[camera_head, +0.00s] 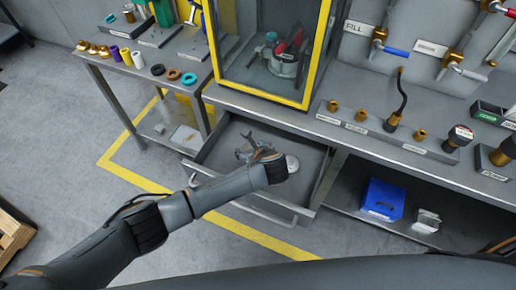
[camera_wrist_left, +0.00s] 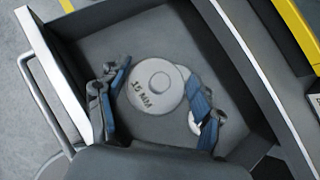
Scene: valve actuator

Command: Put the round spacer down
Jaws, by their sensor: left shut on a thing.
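The round spacer (camera_wrist_left: 158,92) is a pale disc with a raised centre, marked "15 MM". In the left wrist view it lies between the two blue-padded fingers of my left gripper (camera_wrist_left: 158,75), which is shut on it. In the head view my left gripper (camera_head: 245,146) is over the open drawer (camera_head: 222,150), and the spacer cannot be made out clearly there. I cannot tell whether the spacer touches the drawer floor. My right gripper is not in view.
A small pale round thing (camera_wrist_left: 195,122) shows partly behind one finger; I cannot tell what it is. The yellow-framed cabinet (camera_head: 268,92) stands behind. A blue bin (camera_head: 383,198) is on the lower shelf.

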